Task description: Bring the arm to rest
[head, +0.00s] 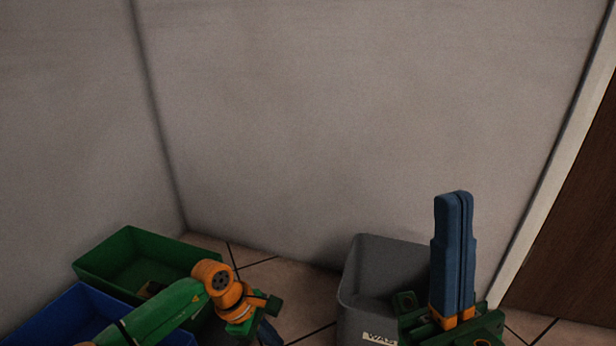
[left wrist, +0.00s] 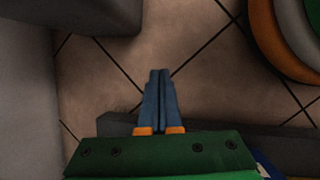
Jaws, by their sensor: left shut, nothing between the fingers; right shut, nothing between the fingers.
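My right gripper (head: 454,196) stands upright at the lower right of the head view. Its blue fingers are pressed together with nothing between them. My left arm comes in from the lower left in green and orange, bent at an orange joint. My left gripper (head: 268,335) is partly cut off at the bottom edge of the head view. In the left wrist view the left gripper (left wrist: 159,72) shows its blue fingers together and empty, over the tiled floor. No cable is clearly visible.
A green bin (head: 128,240) with something in it and a blue bin (head: 60,312) stand at the lower left. A grey bin (head: 362,292) with a label stands beside my right gripper. Bare walls meet in a corner behind. A brown door (head: 572,250) is at the right.

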